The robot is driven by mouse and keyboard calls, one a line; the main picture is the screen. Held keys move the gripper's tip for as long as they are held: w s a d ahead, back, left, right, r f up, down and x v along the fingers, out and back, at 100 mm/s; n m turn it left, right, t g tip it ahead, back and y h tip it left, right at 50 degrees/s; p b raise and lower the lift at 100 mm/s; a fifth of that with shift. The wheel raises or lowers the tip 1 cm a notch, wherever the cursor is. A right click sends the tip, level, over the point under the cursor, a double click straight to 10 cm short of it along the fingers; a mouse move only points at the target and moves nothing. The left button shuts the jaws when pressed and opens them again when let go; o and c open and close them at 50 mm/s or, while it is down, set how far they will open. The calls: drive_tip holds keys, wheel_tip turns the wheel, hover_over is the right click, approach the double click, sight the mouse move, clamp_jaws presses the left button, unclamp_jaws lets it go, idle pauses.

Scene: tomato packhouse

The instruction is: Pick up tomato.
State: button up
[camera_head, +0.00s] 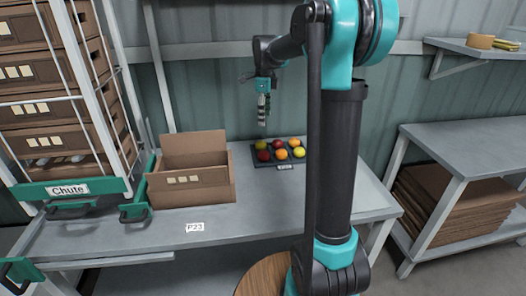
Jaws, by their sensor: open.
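Several tomatoes lie in a dark tray (285,167) on the grey table. A dark red tomato (263,155) is at the front left, with a yellow one (261,145) behind it. A red tomato (278,144), an orange one (281,154) and two more at the right, one orange (294,142) and one yellow (298,152), fill the rest. My gripper (262,122) points down above the left end of the tray, apart from the tomatoes. It is open and holds nothing visible.
An open cardboard box (190,198) stands left of the tray on the table (262,215). A rack labelled Chute (66,190) with stacked cartons is at the far left. A shelf unit with flat cardboard (455,205) stands right. Table space before the tray is clear.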

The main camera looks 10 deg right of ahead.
sight(264, 151)
wheel_tip(264, 151, down, 17)
drive_tip(key=shift+a+f, duration=0.1)
drive_tip(key=shift+a, duration=0.05)
idle(0.5)
drive_tip(key=c, duration=0.9)
